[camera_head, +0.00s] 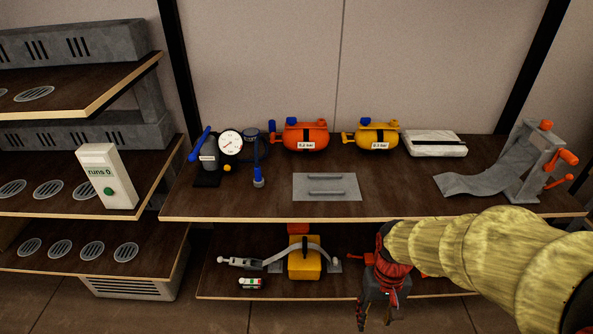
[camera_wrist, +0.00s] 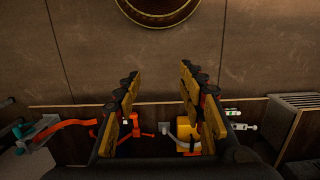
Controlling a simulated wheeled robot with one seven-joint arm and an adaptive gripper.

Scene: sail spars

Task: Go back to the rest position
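My gripper (camera_head: 376,312) hangs at the end of my yellow-sleeved arm, in front of the lower shelf (camera_head: 225,282) and right of the middle. Its fingers point down in the head view. In the wrist view the two fingers (camera_wrist: 158,76) stand well apart with nothing between them, so it is open and empty. The yellow block (camera_head: 303,263) with a grey strap over it stands on the lower shelf, to the left of my gripper. It also shows low in the wrist view (camera_wrist: 187,132), partly hidden behind a finger. My arm hides the right part of that shelf.
The upper worktop (camera_head: 400,207) holds a gauge (camera_head: 231,143), an orange tank (camera_head: 304,135), a yellow tank (camera_head: 375,135), a metal plate (camera_head: 327,187) and a grey stand (camera_head: 528,165). A rack with a "runs 0" box (camera_head: 104,178) stands left. Floor shows at front left.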

